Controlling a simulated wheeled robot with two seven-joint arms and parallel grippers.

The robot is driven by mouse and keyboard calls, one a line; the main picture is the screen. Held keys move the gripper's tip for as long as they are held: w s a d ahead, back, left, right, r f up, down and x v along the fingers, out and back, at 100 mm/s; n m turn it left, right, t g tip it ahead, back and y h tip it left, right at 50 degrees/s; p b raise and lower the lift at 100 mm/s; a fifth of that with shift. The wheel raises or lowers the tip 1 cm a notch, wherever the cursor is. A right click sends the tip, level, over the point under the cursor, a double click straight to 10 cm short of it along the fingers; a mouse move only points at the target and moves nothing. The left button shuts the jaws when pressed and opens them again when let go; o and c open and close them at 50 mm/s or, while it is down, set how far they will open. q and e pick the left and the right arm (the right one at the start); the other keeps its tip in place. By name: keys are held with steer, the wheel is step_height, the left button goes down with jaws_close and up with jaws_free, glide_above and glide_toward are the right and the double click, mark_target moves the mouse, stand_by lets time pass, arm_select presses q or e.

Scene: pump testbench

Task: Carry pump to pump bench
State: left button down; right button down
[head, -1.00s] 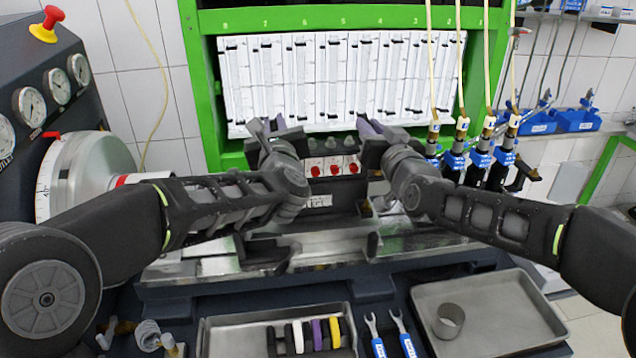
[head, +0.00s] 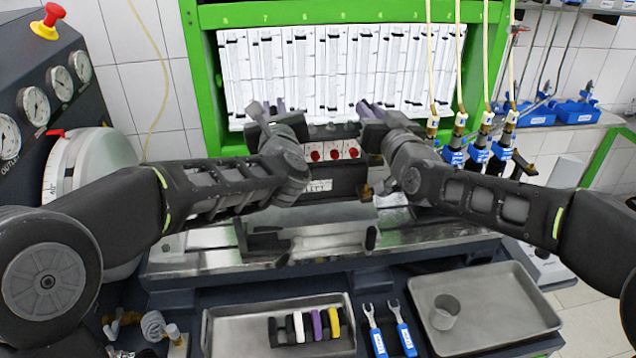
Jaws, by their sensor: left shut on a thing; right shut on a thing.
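The pump (head: 338,178) is a dark block with a row of red knobs on top and a white label on its front. It is between my two grippers, above the pump bench. My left gripper (head: 266,124) is shut on its left side and my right gripper (head: 374,122) on its right side. The gripping points are mostly hidden behind my wrists. The pump bench (head: 322,240) has a metal bed with upright clamps, below and in front of the pump. I cannot tell the gap between pump and bed.
A green frame (head: 200,70) with white gauge tubes (head: 340,70) stands behind. Blue-tagged injectors (head: 478,155) hang at right. In front are a tray (head: 235,330) of coloured pieces, two blue-handled wrenches (head: 400,330) and a tray (head: 505,300) with a metal cup (head: 445,312). Gauges (head: 35,105) stand left.

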arm_select(q)
steer(key=shift+a+r, duration=0.15)
steer(key=shift+r, duration=0.1)
arm_select(e)
steer(key=shift+d+r, duration=0.1)
steer(key=shift+d, duration=0.05)
